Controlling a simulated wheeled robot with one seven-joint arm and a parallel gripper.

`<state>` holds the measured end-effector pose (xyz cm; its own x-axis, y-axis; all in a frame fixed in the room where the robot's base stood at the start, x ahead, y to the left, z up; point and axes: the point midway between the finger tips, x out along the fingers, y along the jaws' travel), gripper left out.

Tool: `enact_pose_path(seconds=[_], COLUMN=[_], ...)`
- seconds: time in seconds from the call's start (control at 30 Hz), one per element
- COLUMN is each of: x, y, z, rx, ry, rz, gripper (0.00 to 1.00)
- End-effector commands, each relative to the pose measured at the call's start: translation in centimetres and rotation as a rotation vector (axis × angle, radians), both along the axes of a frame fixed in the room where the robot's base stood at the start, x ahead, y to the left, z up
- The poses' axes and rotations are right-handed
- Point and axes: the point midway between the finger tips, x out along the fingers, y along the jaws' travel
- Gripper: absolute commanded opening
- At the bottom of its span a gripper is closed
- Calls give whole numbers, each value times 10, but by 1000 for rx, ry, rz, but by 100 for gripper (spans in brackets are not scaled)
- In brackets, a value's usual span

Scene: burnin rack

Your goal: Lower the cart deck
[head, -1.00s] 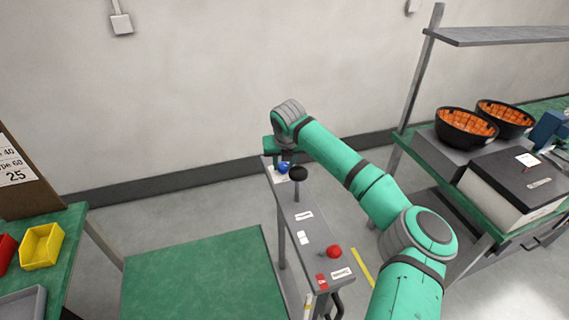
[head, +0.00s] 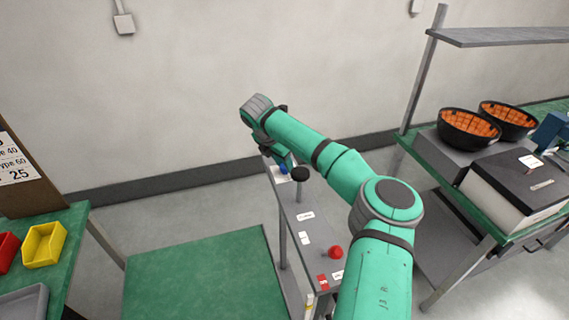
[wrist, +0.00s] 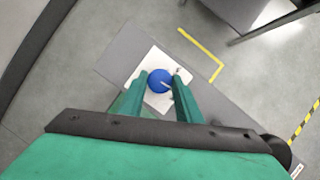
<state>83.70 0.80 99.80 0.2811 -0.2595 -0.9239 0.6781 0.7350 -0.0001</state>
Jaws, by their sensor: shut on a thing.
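The green cart deck (head: 200,280) lies flat at the lower middle of the head view. A narrow grey control panel (head: 291,207) runs along its right side. A blue knob (wrist: 159,81) sits on a white plate (wrist: 150,95) at the panel's far end. My gripper (wrist: 159,78) has its two green fingers closed on the blue knob, one on each side. In the head view my wrist partly covers the blue knob (head: 284,170).
A black knob (head: 301,173) stands close beside my gripper. A red knob (head: 335,252) is at the panel's near end. A bench with black bowls (head: 468,128) is at right; a yellow bin (head: 44,244) is on the left table.

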Motion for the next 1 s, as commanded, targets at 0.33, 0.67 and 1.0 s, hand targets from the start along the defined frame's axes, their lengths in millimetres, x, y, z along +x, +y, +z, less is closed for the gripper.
enact_pose_path(seconds=[0.33, 0.67, 1.0], x=[2, 2, 2], y=[1, 1, 1], z=[1, 1, 0], rx=[0, 1, 1], ry=[-4, -3, -2], rz=[-118, -135, -134], gripper=[8, 9, 49])
